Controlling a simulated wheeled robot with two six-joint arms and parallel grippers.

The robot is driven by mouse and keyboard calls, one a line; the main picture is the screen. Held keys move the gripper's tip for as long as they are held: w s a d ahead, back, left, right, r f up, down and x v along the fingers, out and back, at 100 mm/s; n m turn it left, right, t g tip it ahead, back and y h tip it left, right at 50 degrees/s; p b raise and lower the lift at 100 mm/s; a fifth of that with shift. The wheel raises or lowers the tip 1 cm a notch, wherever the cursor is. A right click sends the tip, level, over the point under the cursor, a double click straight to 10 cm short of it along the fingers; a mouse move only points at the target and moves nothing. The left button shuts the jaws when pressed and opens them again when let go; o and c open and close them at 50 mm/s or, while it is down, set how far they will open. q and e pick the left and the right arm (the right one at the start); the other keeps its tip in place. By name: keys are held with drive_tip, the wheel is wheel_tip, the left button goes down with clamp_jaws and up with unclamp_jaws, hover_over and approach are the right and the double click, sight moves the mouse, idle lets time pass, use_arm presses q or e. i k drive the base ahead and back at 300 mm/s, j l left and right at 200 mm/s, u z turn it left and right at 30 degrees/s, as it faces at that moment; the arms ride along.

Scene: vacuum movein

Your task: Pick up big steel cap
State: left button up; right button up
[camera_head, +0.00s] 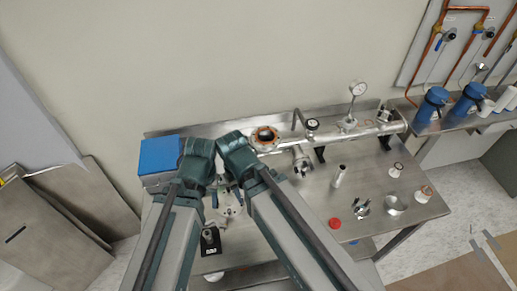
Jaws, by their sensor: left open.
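A round steel piece (395,204), which looks like the big steel cap, lies on the right part of the steel table (310,205). My left gripper (229,201) appears between my two arms, low over the left part of the table. It is open, with small metal parts around it that are hard to make out. It is well to the left of the round steel piece and apart from it. My right arm folds at the elbow, and its gripper is hidden.
A steel cylinder (338,176), a red cap (335,223) and a small steel part (362,207) stand mid-table. A blue box (158,154) is at left, a black device (210,241) in front.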

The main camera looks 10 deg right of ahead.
sight(225, 199)
drive_tip(key=k+j+u, duration=0.15)
drive_tip(key=j, duration=0.2)
drive_tip(key=k+j+u, duration=0.15)
drive_tip(key=j, duration=0.25)
drive_tip(key=k+j+u, duration=0.15)
drive_tip(key=j, duration=0.25)
